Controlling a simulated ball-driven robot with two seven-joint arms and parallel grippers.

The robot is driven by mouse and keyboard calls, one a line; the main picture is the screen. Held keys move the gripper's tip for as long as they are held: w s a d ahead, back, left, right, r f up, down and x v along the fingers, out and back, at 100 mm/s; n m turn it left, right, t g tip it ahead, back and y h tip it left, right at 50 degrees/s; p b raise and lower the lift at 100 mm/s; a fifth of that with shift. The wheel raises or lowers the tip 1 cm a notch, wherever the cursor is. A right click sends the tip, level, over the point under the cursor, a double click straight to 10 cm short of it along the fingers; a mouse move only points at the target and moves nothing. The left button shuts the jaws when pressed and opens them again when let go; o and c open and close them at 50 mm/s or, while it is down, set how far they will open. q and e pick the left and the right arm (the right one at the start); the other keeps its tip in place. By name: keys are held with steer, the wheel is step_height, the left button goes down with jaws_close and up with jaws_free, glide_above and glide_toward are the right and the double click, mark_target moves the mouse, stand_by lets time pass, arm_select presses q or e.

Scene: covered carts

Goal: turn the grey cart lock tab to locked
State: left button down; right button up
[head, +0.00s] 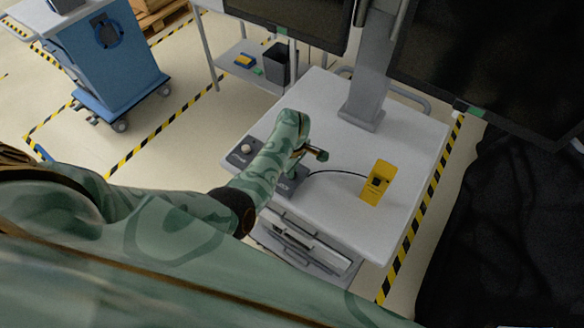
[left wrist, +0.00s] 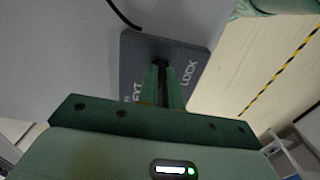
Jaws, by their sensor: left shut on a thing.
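The grey lock tab (left wrist: 161,63) sits on a dark grey plate (left wrist: 135,45) in the left wrist view. The plate carries the word LOCK at its right side and a partly covered word at its left. My left gripper (left wrist: 162,75) is shut on the tab, between the two words. The fingers hide most of the tab, so its exact angle is hard to tell. In the head view my left gripper (head: 296,168) reaches down to the plate (head: 291,184) at the cart's near edge, and the tab is hidden there. My right gripper is not in view.
The plate is on a light grey cart top (head: 335,215). A panel with a pale knob (head: 246,149) lies to the left. A monitor post (head: 366,85) rises at the back.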

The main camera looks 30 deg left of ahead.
arm_select(q)
steer(key=c, duration=1.6)
jaws_free()
steer(key=shift+o, duration=0.2)
step_height(320, 180, up, 16)
steer(key=p, duration=0.4)
steer(key=shift+r+p, duration=0.2)
steer(key=shift+p, duration=0.2)
